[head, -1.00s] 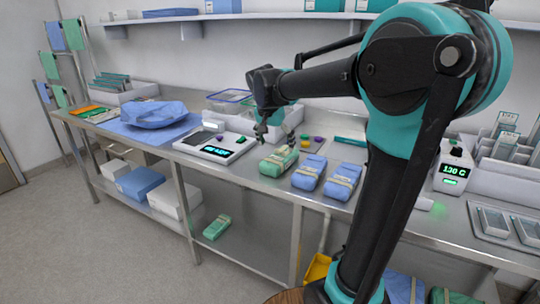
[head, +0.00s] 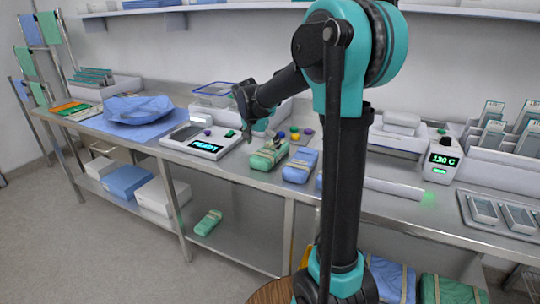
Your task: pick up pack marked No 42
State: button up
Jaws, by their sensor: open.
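Several wrapped, banded packs are in the head view, but no number can be read on any, so I cannot tell which is No 42. A green pack (head: 268,155) lies on the steel bench, with a blue pack (head: 300,165) to its right. Another blue pack (head: 319,181) is mostly hidden behind my arm. A green pack (head: 208,222) lies on the lower shelf. My gripper (head: 261,138) is open and empty, pointing down just above or behind the green bench pack; its fingers are small and partly unclear.
A sealer-like device (head: 205,142) with a lit display stands left of the packs. A blue-wrapped bundle (head: 138,109) lies further left. A heater reading 130 C (head: 441,162) and a metal tray (head: 497,215) are at right. A shelf (head: 440,22) runs above. More packs lie low at right.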

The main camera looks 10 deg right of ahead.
aim_at(265, 153)
jog(key=shift+s+x, duration=0.1)
jog(key=shift+x, duration=1.25)
jog(key=shift+s+x, duration=0.15)
jog(key=shift+x, duration=1.2)
jog(key=shift+f, duration=0.1)
jog(key=c, duration=1.6)
